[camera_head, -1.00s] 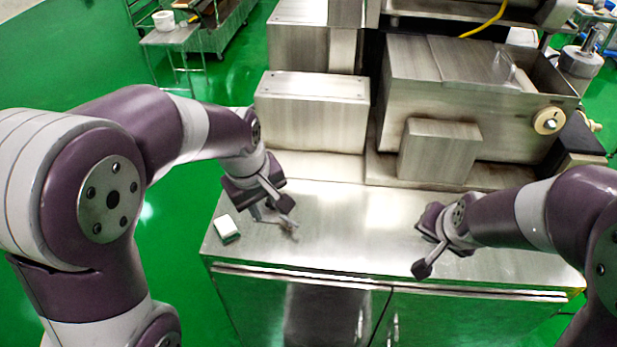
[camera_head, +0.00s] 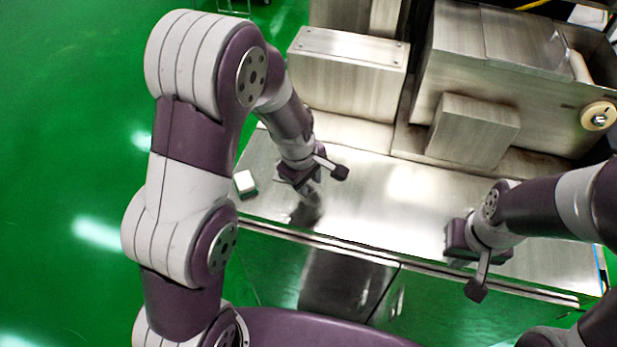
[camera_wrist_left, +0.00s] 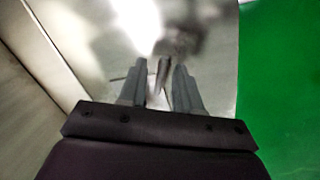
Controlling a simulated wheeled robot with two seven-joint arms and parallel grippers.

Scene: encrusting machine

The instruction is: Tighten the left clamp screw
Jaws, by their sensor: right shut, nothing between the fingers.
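I cannot make out the left clamp screw in either view. My left gripper (camera_head: 309,195) hangs low over the left part of the steel table, fingers pointing down. In the left wrist view its two fingers (camera_wrist_left: 160,88) stand apart. A blurred grey rod-like form (camera_wrist_left: 163,73) shows between or beyond them, and I cannot tell whether it is an object or a reflection. My right gripper (camera_head: 476,252) is shut and empty over the right front of the table.
A small white and green block (camera_head: 245,183) lies at the table's left edge. The steel machine housing (camera_head: 348,62) and a lower box (camera_head: 472,131) stand behind. A round cream knob (camera_head: 599,115) is on the machine's right side. The table (camera_head: 385,205) between my grippers is clear.

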